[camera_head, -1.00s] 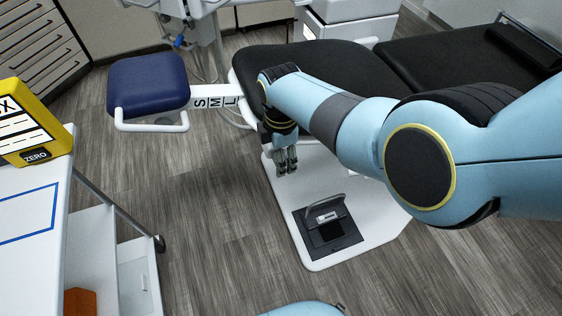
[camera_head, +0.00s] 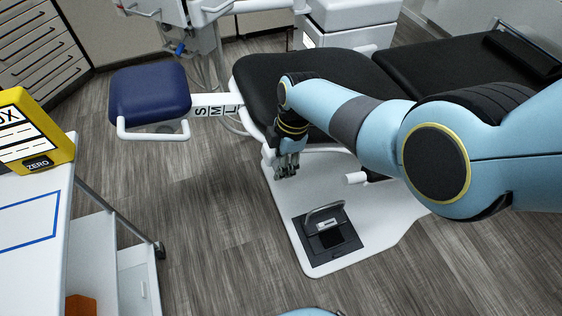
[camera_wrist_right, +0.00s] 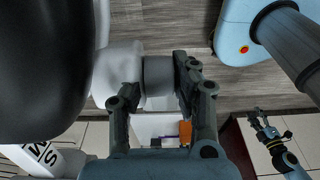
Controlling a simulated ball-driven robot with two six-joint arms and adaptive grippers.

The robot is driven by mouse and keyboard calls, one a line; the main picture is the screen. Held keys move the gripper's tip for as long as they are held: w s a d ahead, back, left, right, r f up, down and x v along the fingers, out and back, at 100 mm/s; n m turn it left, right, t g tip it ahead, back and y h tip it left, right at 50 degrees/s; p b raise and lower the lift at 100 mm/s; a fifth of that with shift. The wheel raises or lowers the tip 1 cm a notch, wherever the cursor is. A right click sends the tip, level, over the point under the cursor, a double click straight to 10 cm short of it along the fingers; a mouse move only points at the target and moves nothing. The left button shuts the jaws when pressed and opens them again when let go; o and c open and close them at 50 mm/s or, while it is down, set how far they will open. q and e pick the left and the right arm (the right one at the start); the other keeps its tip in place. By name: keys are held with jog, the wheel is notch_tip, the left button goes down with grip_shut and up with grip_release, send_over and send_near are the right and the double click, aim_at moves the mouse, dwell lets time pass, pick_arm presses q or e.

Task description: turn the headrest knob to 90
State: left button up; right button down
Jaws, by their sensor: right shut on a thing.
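The dark blue headrest cushion (camera_head: 150,93) sits at the end of a white bar with the letters S, M, L (camera_head: 213,110), left of the black chair seat in the head view. My right gripper (camera_head: 286,170) points down beside the chair's near edge; its arm and fingers hide the knob in the head view. In the right wrist view its fingers (camera_wrist_right: 155,95) are shut on a grey cylindrical knob (camera_wrist_right: 158,76) on a white housing (camera_wrist_right: 117,72). My left gripper (camera_wrist_right: 259,118) shows small in the right wrist view; its opening is unclear. It is outside the head view.
A white base plate (camera_head: 285,215) with a dark foot pedal (camera_head: 331,236) lies below the chair. A white trolley (camera_head: 95,215) with a yellow ZERO box (camera_head: 35,130) stands at the left. Wood floor (camera_head: 190,220) is clear between them.

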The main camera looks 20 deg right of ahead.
jog(key=shift+y, duration=0.4)
jog(key=c, duration=1.1)
grip_release()
jog(key=shift+o, duration=0.2)
